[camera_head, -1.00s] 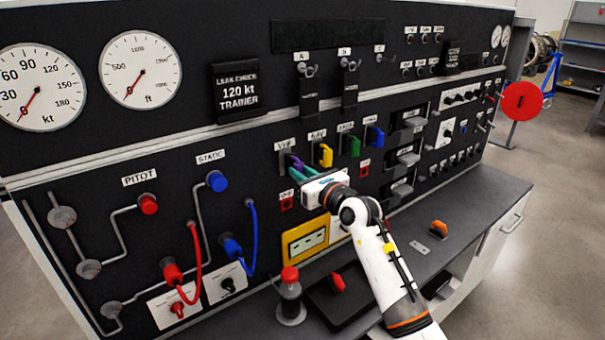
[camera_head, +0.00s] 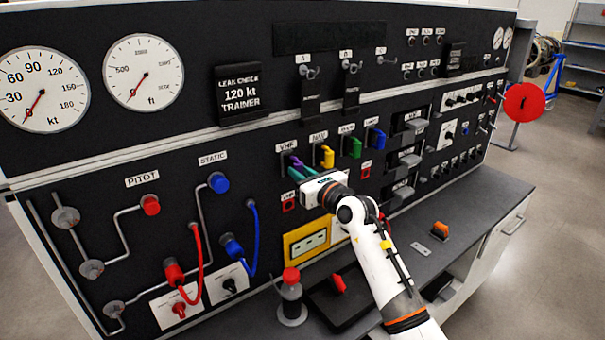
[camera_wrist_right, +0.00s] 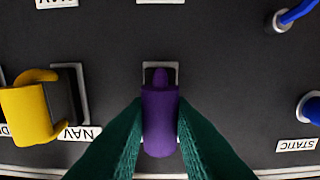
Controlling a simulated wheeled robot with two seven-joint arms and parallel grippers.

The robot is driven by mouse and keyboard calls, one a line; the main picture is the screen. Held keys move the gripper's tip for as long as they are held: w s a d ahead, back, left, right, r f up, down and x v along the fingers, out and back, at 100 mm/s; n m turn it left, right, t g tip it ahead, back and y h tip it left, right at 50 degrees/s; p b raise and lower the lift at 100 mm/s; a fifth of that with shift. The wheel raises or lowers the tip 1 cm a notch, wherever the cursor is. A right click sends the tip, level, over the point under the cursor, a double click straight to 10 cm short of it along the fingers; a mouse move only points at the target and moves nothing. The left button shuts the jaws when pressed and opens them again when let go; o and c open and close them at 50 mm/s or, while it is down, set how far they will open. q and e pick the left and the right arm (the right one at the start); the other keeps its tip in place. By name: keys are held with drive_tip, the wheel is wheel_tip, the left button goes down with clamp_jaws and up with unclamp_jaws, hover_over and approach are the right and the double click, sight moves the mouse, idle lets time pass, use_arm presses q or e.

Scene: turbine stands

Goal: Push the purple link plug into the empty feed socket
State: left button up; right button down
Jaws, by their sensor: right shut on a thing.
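The purple link plug (camera_wrist_right: 160,120) is held between the green fingers of my right gripper (camera_wrist_right: 160,135) in the right wrist view. The plug's end meets the pale-framed feed socket (camera_wrist_right: 160,67); I cannot tell how deep it sits. In the head view the purple plug (camera_head: 296,160) shows small at the VHF position, with the right gripper (camera_head: 297,173) in front of it on the panel. My left gripper is not in view.
Yellow (camera_head: 327,157), green (camera_head: 354,147) and blue (camera_head: 376,138) plugs stand in a row to the right. Red (camera_head: 198,250) and blue (camera_head: 252,235) hoses hang at the lower left. A red-topped post (camera_head: 291,290) stands on the bench below the arm.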

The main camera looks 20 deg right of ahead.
drive_tip(key=shift+r, duration=0.3)
drive_tip(key=c, duration=1.7)
unclamp_jaws()
drive_tip(key=o, duration=0.3)
drive_tip(key=shift+w+a, duration=0.15)
drive_tip(key=shift+w, duration=0.05)
drive_tip(key=shift+o, duration=1.1)
drive_tip(key=shift+w+a+f, duration=0.15)
drive_tip(key=shift+w+f, duration=0.15)
drive_tip(key=shift+w, duration=0.05)
drive_tip(key=shift+o, duration=0.7)
drive_tip(key=shift+s, duration=0.3)
